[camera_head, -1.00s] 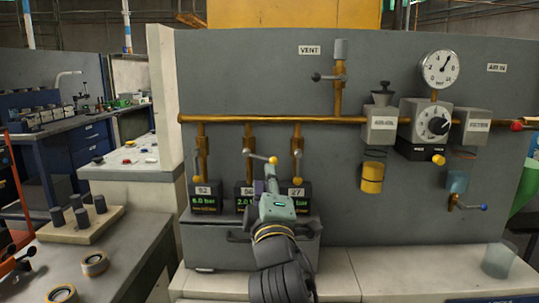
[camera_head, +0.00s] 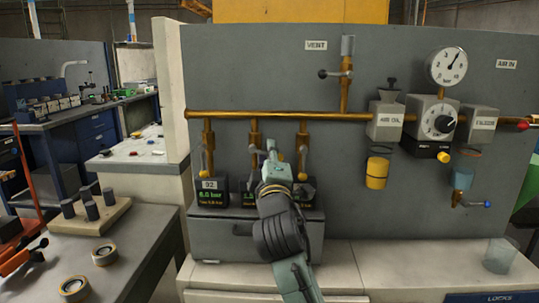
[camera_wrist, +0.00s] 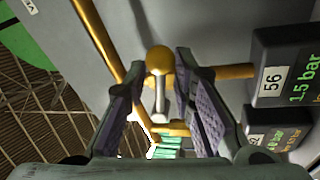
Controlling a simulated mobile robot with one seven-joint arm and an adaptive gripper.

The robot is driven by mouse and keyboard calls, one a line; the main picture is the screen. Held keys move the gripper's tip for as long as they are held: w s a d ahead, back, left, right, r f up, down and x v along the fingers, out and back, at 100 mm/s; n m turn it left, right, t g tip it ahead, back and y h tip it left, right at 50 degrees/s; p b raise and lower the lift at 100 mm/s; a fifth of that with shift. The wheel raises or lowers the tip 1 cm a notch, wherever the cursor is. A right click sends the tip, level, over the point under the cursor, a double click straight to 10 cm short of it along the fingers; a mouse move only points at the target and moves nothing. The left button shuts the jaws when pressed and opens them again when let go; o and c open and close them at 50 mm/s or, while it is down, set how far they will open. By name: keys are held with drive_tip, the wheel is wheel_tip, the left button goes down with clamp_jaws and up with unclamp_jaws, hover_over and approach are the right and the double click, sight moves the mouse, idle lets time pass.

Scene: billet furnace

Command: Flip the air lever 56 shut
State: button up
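The box labelled 56 (camera_wrist: 275,80) shows 1.5 bar at the right of the wrist view. My gripper (camera_wrist: 158,75) is open, with a finger on each side of the knob and a small gap showing on both sides. In the head view my gripper (camera_head: 270,146) is in front of the middle brass valve (camera_head: 254,135), and my arm hides most of the middle box.
The left box (camera_head: 209,193) has its own valve and lever (camera_head: 205,165); the right valve (camera_head: 302,140) is close beside my gripper. A brass pipe (camera_head: 320,115) runs above. A pressure gauge (camera_head: 447,66) and regulator (camera_head: 436,119) are at the right.

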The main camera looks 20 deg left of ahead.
clamp_jaws()
idle(0.5)
drive_tip(key=shift+d+r+n+g+y, duration=0.1)
drive_tip(key=shift+r+n+g+y, duration=0.2)
drive_tip(key=shift+n, duration=0.75)
drive_tip(key=shift+r+n+g+y, duration=0.2)
drive_tip(key=shift+r+n+g, duration=0.15)
drive_tip(key=shift+n, duration=0.7)
drive_tip(key=shift+o, duration=0.8)
unclamp_jaws()
